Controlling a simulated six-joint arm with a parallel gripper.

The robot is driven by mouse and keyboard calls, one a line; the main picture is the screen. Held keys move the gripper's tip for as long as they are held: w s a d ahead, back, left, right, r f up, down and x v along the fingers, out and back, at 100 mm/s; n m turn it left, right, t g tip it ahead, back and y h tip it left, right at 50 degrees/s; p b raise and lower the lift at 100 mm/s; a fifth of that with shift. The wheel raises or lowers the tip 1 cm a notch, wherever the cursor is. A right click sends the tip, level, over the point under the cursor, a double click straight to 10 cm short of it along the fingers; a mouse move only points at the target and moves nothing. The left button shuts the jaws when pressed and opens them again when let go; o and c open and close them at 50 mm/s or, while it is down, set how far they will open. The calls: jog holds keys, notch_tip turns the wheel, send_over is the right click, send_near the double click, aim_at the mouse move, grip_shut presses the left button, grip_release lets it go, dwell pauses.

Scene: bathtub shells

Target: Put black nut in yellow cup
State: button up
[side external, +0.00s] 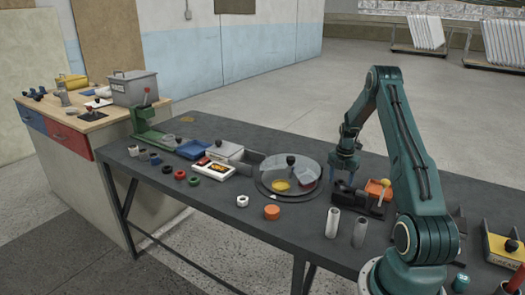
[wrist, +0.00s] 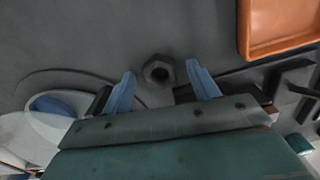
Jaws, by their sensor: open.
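In the wrist view a dark hexagonal nut (wrist: 159,69) lies on the dark surface, between and slightly beyond the tips of my gripper (wrist: 160,80). The blue fingers are apart, with a gap on both sides of the nut. In the side external view my gripper (side external: 342,174) points down close above the table; I cannot make out the nut there. A small round yellow item (side external: 281,185), perhaps the yellow cup, is at the round tray to the left of my gripper.
The round tray (side external: 262,190) also holds a pale piece. A dark fixture (side external: 364,203) and an orange tray (side external: 379,188) stand right of my gripper. Two upright tubes (side external: 332,222) and an orange cylinder (side external: 272,212) stand at the front. Several coloured rings lie left.

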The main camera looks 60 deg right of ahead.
aim_at(340, 182)
jog(key=shift+c, duration=0.2)
jog(key=c, duration=1.1)
jog(key=shift+r, duration=0.1)
notch_tip(340, 182, up, 20)
dwell(0.3)
dwell(0.5)
jog(key=w+a+f+m, duration=0.4)
jog(key=w+a, duration=0.3)
jog(key=a, duration=0.4)
jog(key=w+a+f+m, duration=0.4)
jog(key=w+a, duration=0.4)
jog(key=a, duration=0.3)
jog(key=a+f+m, duration=0.2)
jog(key=a+m, duration=0.2)
jog(key=a, duration=0.8)
jog(key=s+a+f+m, duration=0.1)
jog(key=a+f+m, duration=0.2)
jog(key=a, duration=0.9)
jog(key=shift+s+f+m, duration=0.3)
jog(key=shift+m, duration=0.4)
